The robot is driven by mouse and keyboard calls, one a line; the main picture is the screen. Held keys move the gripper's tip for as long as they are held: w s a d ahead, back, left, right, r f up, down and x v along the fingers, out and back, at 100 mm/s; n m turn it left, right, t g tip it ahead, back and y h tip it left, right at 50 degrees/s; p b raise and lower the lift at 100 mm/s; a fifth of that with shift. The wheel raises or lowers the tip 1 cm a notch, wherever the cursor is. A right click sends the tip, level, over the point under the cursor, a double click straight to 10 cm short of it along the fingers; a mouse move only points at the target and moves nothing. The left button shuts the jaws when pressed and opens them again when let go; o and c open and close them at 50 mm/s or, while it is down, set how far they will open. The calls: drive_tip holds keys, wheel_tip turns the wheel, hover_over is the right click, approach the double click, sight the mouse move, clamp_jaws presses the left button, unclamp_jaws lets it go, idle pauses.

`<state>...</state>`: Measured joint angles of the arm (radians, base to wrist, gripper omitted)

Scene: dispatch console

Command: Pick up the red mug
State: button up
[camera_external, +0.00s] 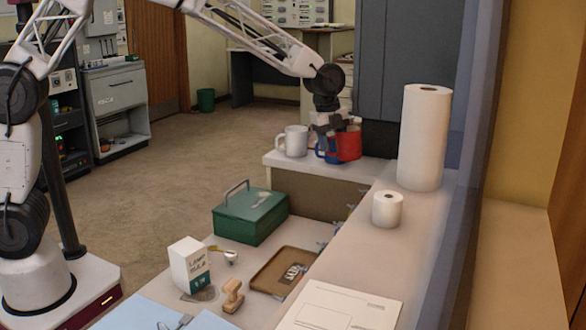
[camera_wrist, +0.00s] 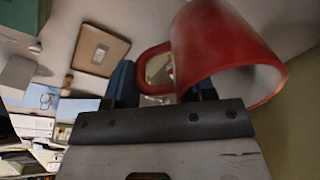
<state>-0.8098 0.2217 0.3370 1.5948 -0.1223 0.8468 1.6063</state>
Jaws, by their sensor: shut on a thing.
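The red mug (camera_external: 348,146) is at the far end of the counter, at my gripper (camera_external: 333,128). In the wrist view the red mug (camera_wrist: 222,50) fills the upper right, with its handle toward the left. My gripper (camera_wrist: 163,88) has its dark blue fingers either side of the handle and is shut on the mug; the exact contact is partly hidden by the mug's body. Blue shows just left of the mug in the external view; I cannot tell whether it is all finger or another object. I cannot tell whether the mug's base touches the counter.
A white mug (camera_external: 294,141) stands just left of my gripper. A tall paper roll (camera_external: 424,138) and a small roll (camera_external: 387,209) stand to the right. A green cash box (camera_external: 250,213), a white carton (camera_external: 190,264), a stamp (camera_external: 232,296) and a brown tray (camera_external: 266,281) are nearer.

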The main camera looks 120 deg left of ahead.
drive_tip(key=shift+s+d+r, duration=0.15)
drive_tip(key=shift+s+d, duration=0.8)
drive_tip(key=shift+s, duration=0.05)
drive_tip(key=shift+s+d+r, duration=0.1)
drive_tip(key=shift+s+d, duration=0.85)
